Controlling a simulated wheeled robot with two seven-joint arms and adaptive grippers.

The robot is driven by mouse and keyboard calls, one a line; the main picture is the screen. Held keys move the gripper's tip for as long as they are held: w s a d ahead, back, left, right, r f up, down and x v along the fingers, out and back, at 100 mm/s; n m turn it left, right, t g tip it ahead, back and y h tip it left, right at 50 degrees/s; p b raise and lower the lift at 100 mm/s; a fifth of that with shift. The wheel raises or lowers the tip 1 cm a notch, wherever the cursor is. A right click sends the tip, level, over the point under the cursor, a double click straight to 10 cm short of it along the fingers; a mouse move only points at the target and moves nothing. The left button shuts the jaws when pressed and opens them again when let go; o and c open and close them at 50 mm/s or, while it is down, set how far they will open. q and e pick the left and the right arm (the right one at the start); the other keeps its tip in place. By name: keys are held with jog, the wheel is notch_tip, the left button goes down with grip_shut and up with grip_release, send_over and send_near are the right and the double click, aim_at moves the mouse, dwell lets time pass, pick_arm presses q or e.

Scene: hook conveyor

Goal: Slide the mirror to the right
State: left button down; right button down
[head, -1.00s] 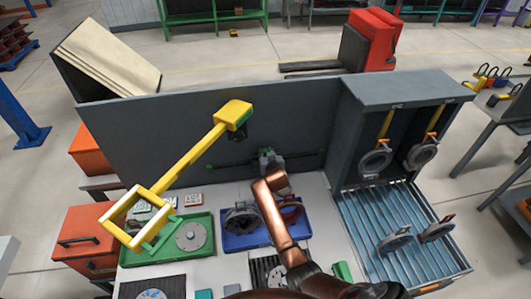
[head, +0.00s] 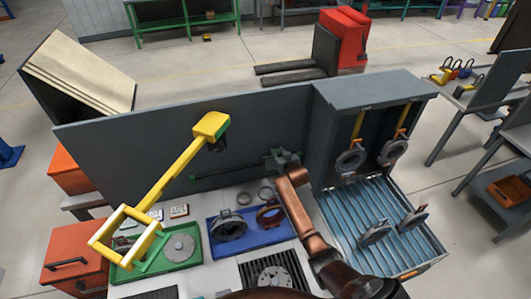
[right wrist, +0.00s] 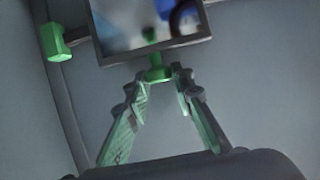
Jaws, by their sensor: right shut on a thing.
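The mirror (right wrist: 150,22) is a framed reflective plate in the right wrist view, with a green stem (right wrist: 155,74) below it. In the head view its small grey-green carriage (head: 284,157) sits near the right end of a dark rail (head: 228,170) on the grey back panel. My right gripper (right wrist: 160,80) is shut on the mirror's green stem, with the fingers converging on it. In the head view my right gripper (head: 288,168) partly hides the mirror. A green end piece (right wrist: 56,42) is close beside the mirror in the wrist view. My left gripper is not in view.
A yellow lamp-like arm (head: 170,175) stands at the left over a green tray (head: 195,253). A blue tray (head: 248,243) with round parts lies below the rail. A grey cabinet (head: 375,88) with hanging hooks and a slatted blue-grey bed (head: 365,205) borders the right side.

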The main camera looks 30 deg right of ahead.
jog(key=shift+s+d, duration=0.2)
jog(key=shift+d, duration=1)
jog(key=shift+s+d, duration=0.2)
jog(key=shift+d, duration=1.05)
jog(key=c, duration=1.7)
grip_release()
jog(key=shift+d, duration=0.1)
jog(key=shift+s+a, duration=0.1)
jog(key=shift+a, duration=0.1)
jog(key=v, duration=1.2)
jog(key=shift+d, duration=0.1)
